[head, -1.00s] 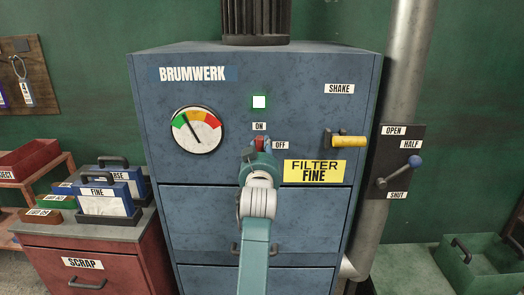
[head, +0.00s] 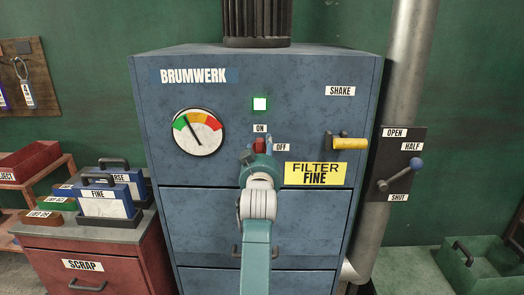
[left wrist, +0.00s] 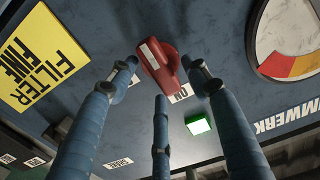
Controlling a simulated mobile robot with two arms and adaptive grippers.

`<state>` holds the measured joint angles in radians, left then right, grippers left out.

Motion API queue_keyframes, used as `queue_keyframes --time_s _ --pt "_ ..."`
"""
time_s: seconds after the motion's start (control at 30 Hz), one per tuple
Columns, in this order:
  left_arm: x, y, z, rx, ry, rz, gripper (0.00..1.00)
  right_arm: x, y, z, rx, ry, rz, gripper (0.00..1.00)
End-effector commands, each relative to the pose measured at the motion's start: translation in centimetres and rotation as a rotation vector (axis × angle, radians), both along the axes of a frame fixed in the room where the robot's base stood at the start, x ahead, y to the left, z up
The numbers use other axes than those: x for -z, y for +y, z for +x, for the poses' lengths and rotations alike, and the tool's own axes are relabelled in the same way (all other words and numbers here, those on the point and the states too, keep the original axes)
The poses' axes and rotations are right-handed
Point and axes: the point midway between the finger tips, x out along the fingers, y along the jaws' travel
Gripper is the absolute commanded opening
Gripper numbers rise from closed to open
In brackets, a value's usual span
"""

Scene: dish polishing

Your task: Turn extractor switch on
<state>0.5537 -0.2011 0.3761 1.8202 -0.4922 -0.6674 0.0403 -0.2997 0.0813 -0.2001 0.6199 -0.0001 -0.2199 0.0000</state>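The extractor switch is a red knob (head: 261,146) on the blue cabinet, between the ON label (head: 260,128) and my gripper, left of the OFF label (head: 281,147). My left gripper (head: 256,157) is right in front of it and hides its lower part. In the left wrist view the red knob (left wrist: 158,65) lies between two spread blue fingertips, with a third finger below. The bar with its white mark lies roughly in line with the ON label (left wrist: 180,93). The fingers look open; contact is unclear. My right gripper is out of view.
A square lamp (head: 260,103) glows above the switch. A gauge (head: 197,131) is on the left, a yellow shake handle (head: 349,143) on the right. A blue-knobbed lever (head: 415,163) is by the pipe. Filters (head: 105,202) stand on the red scrap cabinet (head: 130,262).

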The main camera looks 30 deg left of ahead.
Motion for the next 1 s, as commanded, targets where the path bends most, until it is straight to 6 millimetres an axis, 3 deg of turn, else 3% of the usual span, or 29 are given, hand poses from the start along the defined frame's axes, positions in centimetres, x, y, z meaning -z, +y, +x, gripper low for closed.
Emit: queue_keyframes --time_s 0.27,0.7,1.0 --pt "-0.6 0.0 0.0 -0.001 -0.002 0.002 0.48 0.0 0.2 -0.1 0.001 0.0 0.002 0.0" --pt "-8.3 0.0 0.0 0.0 -0.003 0.001 0.48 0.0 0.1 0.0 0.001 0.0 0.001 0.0" --pt "-10.0 0.0 0.0 0.0 0.001 0.0 0.48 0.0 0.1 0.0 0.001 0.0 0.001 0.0"
